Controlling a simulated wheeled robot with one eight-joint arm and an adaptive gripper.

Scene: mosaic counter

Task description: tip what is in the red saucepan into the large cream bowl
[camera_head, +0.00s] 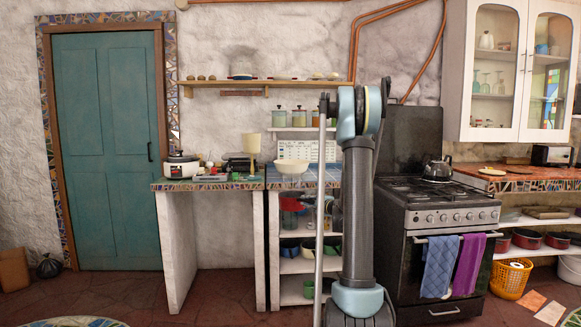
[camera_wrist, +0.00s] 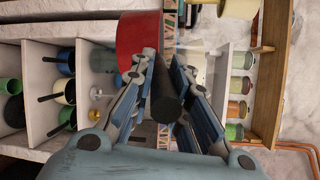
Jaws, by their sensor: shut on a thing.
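The red saucepan (camera_wrist: 138,36) is at the top of the wrist view, seen from outside. Its contents are hidden. Its dark handle (camera_wrist: 166,103) runs back between the fingers of my gripper (camera_wrist: 163,88), which is shut on it. The large cream bowl (camera_head: 290,168) stands upright on the blue-tiled counter, left of my arm. I cannot tell from these views how far the saucepan is from the bowl.
A cream blender-like thing (camera_head: 251,146), a dark scale-like thing (camera_head: 238,160) and a rice cooker (camera_head: 181,166) stand left of the bowl. A shelf of jars (camera_head: 297,118) is above it. The stove (camera_head: 438,215) with a kettle (camera_head: 438,168) is to the right.

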